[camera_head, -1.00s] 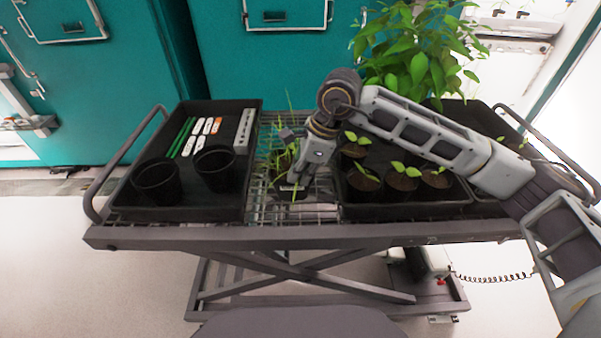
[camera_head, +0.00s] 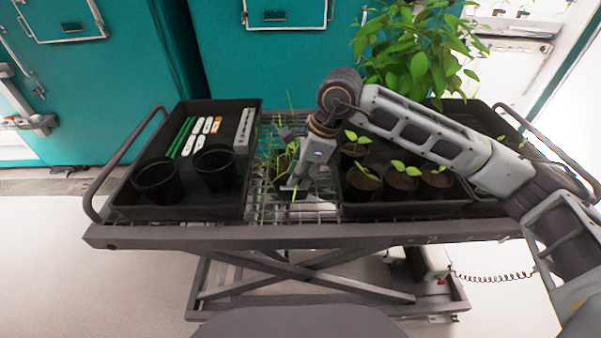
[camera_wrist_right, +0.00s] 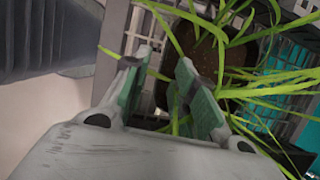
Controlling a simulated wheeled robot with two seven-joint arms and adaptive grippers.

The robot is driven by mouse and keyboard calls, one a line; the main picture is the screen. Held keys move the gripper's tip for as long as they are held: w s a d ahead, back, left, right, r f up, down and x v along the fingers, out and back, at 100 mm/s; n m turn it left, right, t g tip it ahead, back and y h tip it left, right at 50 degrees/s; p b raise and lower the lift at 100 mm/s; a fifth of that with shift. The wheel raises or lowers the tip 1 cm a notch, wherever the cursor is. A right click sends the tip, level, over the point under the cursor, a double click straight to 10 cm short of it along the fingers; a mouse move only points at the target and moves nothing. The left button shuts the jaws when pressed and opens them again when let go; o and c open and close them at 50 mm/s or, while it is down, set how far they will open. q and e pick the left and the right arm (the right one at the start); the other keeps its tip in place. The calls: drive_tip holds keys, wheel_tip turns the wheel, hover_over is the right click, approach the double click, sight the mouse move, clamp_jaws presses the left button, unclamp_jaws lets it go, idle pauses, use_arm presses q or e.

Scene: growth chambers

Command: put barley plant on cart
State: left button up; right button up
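The barley plant (camera_head: 279,160), with long thin green leaves, stands on the wire-mesh top of the cart (camera_head: 258,205), in the gap between two black trays. My right gripper (camera_head: 295,184) is at the plant's near right side and partly covers it. In the right wrist view the dark pot with brown soil (camera_wrist_right: 208,58) is just past the fingertips of my right gripper (camera_wrist_right: 165,62). The fingers are apart with a gap between them, and leaves cross over them. I cannot tell whether a finger touches the pot. My left gripper is not in view.
The left tray (camera_head: 190,212) holds two empty black pots, labels and green sticks. The right tray (camera_head: 410,212) holds several seedlings in pots. A tall leafy plant (camera_head: 415,55) stands behind it. Teal chambers (camera_head: 260,70) line the back.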

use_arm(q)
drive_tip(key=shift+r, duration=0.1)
use_arm(e)
drive_tip(key=shift+r, duration=0.15)
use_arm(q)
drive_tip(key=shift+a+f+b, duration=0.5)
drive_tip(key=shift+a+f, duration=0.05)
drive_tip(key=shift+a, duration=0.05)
use_arm(e)
drive_tip(key=v, duration=1.2)
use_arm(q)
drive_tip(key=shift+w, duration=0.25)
use_arm(e)
drive_tip(key=shift+a, duration=0.1)
